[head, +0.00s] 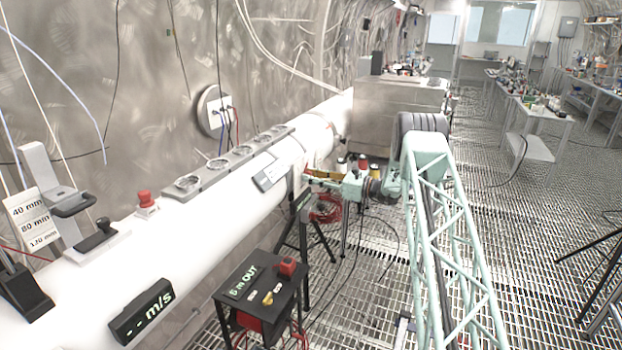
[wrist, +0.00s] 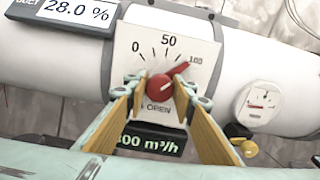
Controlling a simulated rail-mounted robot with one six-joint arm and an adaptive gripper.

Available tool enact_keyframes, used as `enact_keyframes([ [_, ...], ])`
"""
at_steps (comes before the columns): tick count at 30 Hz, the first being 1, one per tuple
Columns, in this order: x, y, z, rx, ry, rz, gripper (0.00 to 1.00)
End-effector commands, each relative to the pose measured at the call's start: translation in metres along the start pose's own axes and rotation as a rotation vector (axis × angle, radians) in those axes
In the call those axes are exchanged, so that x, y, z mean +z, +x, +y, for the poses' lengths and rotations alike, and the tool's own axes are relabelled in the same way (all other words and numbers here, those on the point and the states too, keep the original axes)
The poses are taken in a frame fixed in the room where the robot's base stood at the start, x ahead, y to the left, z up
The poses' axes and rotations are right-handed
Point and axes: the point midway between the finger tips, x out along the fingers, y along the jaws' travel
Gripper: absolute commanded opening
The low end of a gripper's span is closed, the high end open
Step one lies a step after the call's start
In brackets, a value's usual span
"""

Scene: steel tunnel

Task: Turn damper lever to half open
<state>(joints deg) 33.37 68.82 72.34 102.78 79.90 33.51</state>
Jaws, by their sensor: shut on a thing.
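The damper dial plate (wrist: 150,48) is white, marked 0, 50 and 100 with OPEN below, and sits on the white duct in the wrist view. Its red damper lever (wrist: 160,87) has a round hub, and its pointer slants up and right to near the 100 mark. My gripper (wrist: 158,91) has its two wood-coloured fingers on either side of the red hub and is shut on it. In the head view my gripper (head: 322,177) reaches the duct's side from the right; the lever itself cannot be made out there.
A display (wrist: 70,12) reads 28.0 %, and another below the dial (wrist: 150,140) shows a m³/h reading. A round gauge (wrist: 259,103) and a brass knob (wrist: 240,138) are to the right. A black box stand (head: 262,290) stands before the duct (head: 215,235).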

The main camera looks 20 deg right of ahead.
Motion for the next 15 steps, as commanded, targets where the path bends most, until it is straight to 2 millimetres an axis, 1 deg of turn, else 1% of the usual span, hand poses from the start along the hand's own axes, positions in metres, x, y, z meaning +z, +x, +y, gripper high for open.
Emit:
enact_keyframes([
  [8, -0.0032, -0.0002, 0.0011, 0.0, -0.159, 0.0, 0.13],
  [15, -0.0044, -0.0002, 0.002, 0.0, -0.345, 0.0, 0.13],
])
